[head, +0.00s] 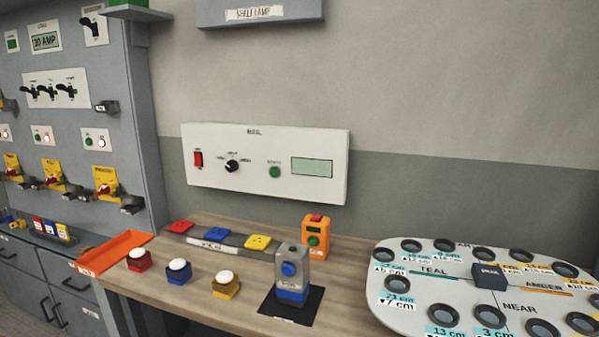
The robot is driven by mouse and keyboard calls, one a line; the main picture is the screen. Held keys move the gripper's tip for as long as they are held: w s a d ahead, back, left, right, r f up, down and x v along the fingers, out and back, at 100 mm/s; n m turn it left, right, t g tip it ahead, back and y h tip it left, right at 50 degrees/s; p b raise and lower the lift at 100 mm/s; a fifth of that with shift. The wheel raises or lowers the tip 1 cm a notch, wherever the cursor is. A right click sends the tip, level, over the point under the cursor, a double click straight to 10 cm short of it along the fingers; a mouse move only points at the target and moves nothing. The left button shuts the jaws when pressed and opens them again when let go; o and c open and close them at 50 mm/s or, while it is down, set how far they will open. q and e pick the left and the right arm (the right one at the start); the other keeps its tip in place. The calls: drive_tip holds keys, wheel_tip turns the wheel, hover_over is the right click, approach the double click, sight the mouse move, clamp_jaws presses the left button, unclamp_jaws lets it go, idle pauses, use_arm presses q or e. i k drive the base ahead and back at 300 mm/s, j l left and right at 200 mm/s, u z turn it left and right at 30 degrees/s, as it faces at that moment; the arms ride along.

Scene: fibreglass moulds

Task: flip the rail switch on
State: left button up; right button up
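A white panel (330,188) is mounted on the wall above the wooden bench, with a small heading that seems to read "RAIL". At its left end is a red rocker switch (198,159) with a small label above it. Whether the rocker is on or off is too small to tell. To its right are a black rotary knob (232,166), a green button (275,172) and a pale green display (312,166) that shows no readable text. Neither of my grippers is in view.
The wooden bench (220,306) holds three white-topped buttons, coloured square pads, an orange tray (114,251), a grey-blue device (291,272) and an orange device (316,236). A grey cabinet (135,80) stands left. A round-holed board (400,317) is right.

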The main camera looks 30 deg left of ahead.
sight(197, 156)
drive_tip(key=u, duration=1.2)
